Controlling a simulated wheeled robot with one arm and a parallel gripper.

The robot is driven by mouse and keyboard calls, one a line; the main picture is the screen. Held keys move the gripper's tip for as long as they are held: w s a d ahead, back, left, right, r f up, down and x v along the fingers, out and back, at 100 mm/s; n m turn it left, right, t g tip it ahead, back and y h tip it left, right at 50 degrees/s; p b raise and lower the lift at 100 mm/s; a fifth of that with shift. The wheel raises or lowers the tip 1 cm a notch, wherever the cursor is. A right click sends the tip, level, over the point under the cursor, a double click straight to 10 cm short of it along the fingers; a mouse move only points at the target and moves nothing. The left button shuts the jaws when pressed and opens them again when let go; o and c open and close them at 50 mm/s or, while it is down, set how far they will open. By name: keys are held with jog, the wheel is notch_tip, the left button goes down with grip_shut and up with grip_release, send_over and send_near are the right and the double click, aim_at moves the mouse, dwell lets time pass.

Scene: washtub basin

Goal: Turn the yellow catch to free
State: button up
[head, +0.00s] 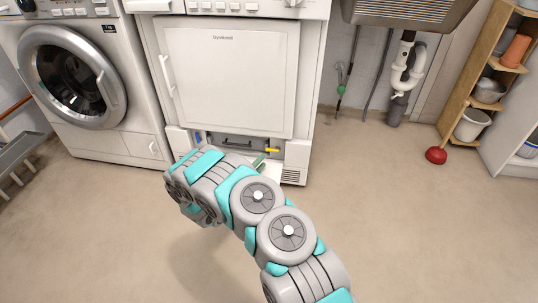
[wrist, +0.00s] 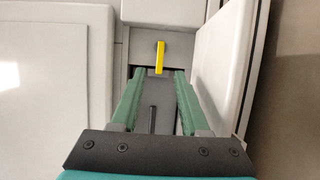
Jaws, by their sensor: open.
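The yellow catch (head: 272,150) is a small bar in the open recess low on the white dryer, at the recess's right end; it lies roughly level in the head view. In the wrist view the yellow catch (wrist: 160,55) stands upright in the picture, just beyond my gripper (wrist: 160,72). My gripper's two green fingers are apart, one on each side of the catch's line, with nothing held. The catch's near end shows between the fingertips; I cannot tell how deep it sits. In the head view my arm partly hides my gripper (head: 262,160).
A blue part (head: 197,138) sits at the recess's left end. A dark handle (head: 238,144) lies between them. An open white flap (wrist: 222,65) is close to the right finger in the wrist view.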

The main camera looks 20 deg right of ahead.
aim_at(273, 149)
jog(key=shift+b+x, duration=0.45)
jog(key=shift+x, duration=2.9)
grip_shut()
